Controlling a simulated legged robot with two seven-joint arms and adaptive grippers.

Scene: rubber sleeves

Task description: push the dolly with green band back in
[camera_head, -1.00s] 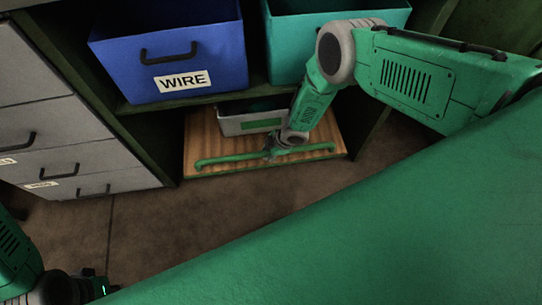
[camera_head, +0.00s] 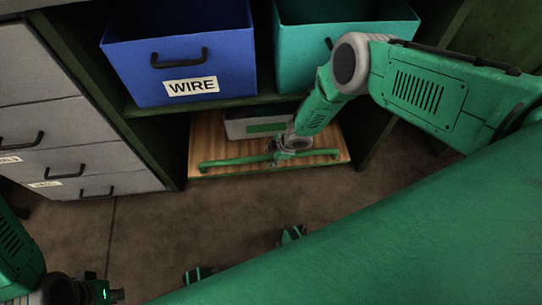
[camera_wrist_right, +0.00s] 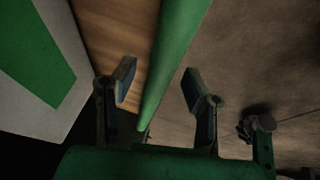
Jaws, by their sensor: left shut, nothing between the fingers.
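The dolly (camera_head: 207,140) is a wooden board low under the shelf, with a green bar handle (camera_head: 232,161) along its front. A grey bin with a green band (camera_head: 265,127) stands on it, its top hidden by the shelf above. My right gripper (camera_head: 283,150) is at the middle of the handle. In the right wrist view, the green bar (camera_wrist_right: 172,60) passes between the spread fingers of my right gripper (camera_wrist_right: 160,86), with gaps on both sides. My left gripper (camera_head: 112,294) is shut and empty at the lower left, away from the dolly.
A blue bin labelled WIRE (camera_head: 225,60) and a teal bin (camera_head: 300,45) sit on the shelf above. Grey drawers (camera_head: 90,150) stand left of the bay, and a dark upright (camera_head: 375,135) bounds it on the right.

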